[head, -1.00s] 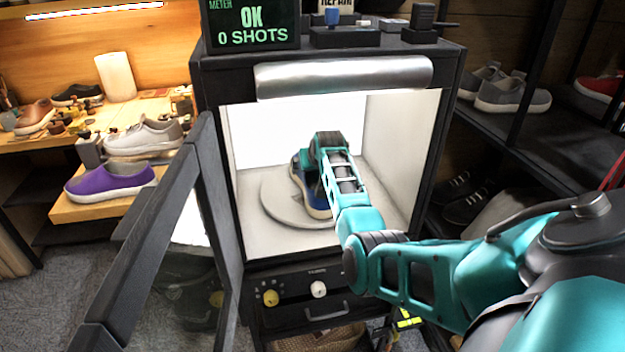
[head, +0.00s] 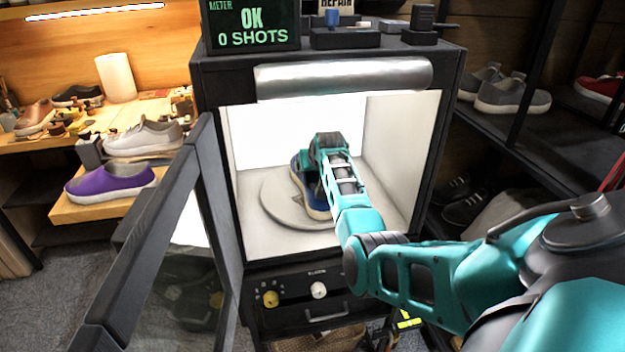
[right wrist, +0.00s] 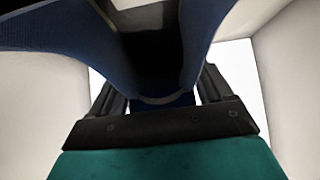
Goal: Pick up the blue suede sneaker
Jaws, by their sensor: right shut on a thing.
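The blue suede sneaker (head: 299,178) is inside the lit white box, at the round grey turntable (head: 272,203). Its pale sole shows along the lower edge, and my right arm covers much of it. My right gripper (right wrist: 165,98) reaches in from the front right and is shut on the sneaker. In the right wrist view the sneaker's blue upper (right wrist: 60,28) and dark opening lie between and beyond the black fingers. I cannot tell whether the sole is clear of the turntable. My left gripper is not in view.
The black cabinet's door (head: 150,235) stands open at the left. Box walls lie close on both sides of my right arm. A purple shoe (head: 110,182) and a light grey sneaker (head: 143,138) sit on the left bench. Shoe shelves (head: 530,120) stand at the right.

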